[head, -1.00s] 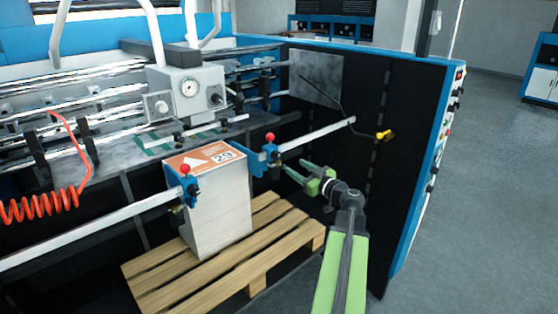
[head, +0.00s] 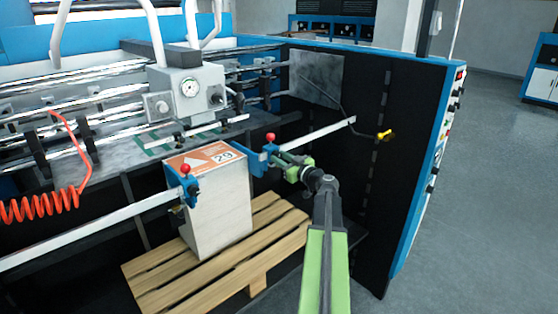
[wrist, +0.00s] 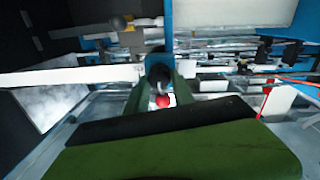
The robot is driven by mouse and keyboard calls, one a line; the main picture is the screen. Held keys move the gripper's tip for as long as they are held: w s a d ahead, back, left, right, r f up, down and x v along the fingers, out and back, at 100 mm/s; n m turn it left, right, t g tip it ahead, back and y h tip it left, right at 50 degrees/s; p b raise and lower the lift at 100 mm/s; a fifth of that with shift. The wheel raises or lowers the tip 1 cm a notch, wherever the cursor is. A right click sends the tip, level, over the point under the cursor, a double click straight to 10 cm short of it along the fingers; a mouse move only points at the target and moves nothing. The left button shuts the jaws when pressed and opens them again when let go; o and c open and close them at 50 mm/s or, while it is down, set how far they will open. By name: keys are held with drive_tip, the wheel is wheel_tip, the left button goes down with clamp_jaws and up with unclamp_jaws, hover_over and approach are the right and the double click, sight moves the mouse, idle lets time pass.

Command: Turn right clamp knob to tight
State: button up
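The right clamp (head: 258,160) is a blue block with a red ball on top, on the white bar right of the numbered box. It also shows blue in the wrist view (wrist: 154,62). My gripper (head: 281,161) reaches it from the right in the head view. In the wrist view, the green fingers of my gripper (wrist: 160,88) stand on either side of a dark round knob (wrist: 158,75). The clamp's red ball (wrist: 162,101) shows between them. I cannot tell whether the fingers press on the knob.
The left clamp (head: 190,188), also blue with a red ball, sits at the box's left. The box (head: 222,210) stands on a wooden pallet (head: 180,282). A yellow-handled rod (head: 385,135) hangs by the dark side wall at the right. Open floor lies farther right.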

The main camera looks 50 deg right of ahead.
clamp_jaws()
drive_tip(key=shift+a+f, duration=0.1)
drive_tip(key=shift+r+m, duration=0.2)
drive_tip(key=shift+m, duration=0.5)
drive_tip(key=m, duration=0.3)
drive_tip(key=m+p, duration=0.1)
drive_tip(key=m, duration=0.2)
drive_tip(key=shift+d+m, duration=0.2)
drive_tip(key=shift+m, duration=0.1)
drive_tip(key=m+y, duration=0.1)
drive_tip(key=m, duration=0.8)
